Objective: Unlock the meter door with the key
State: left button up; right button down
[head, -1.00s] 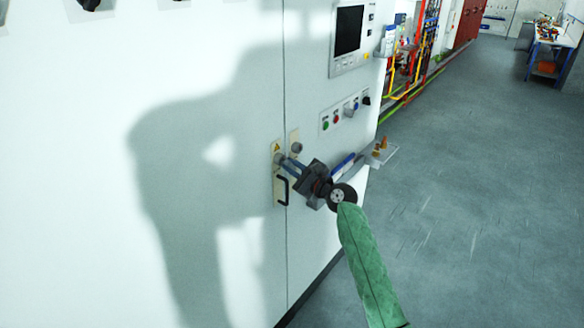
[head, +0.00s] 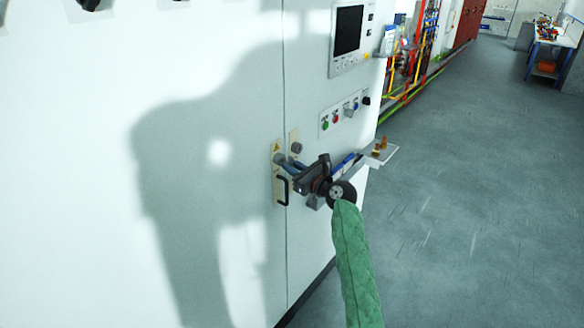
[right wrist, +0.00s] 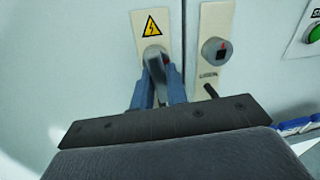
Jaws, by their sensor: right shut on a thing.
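The meter door (head: 220,120) is a large white cabinet panel with a vertical seam at its right edge. A cream lock plate (head: 279,198) on it carries a yellow warning triangle and a black handle (head: 284,190). My right gripper (head: 284,161) is at the lock on this plate, above the handle. In the right wrist view its blue-grey fingers (right wrist: 164,84) are shut on a grey piece, apparently the key (right wrist: 156,68). Its tip meets the round lock below the triangle, but how deep it sits is hidden. My left gripper is out of view.
A second cream plate (right wrist: 213,75) with a round grey knob (right wrist: 215,50) stands just right of the seam. Further right are a button panel (head: 345,112), a screen (head: 348,30) and a small shelf (head: 385,155).

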jog(key=shift+d+f+m, duration=0.1)
jog(key=shift+f+m, duration=0.05)
jog(key=shift+m, duration=0.65)
jog(key=c, duration=1.3)
grip_release()
jog(key=shift+w, duration=0.2)
jog(key=shift+s, duration=0.1)
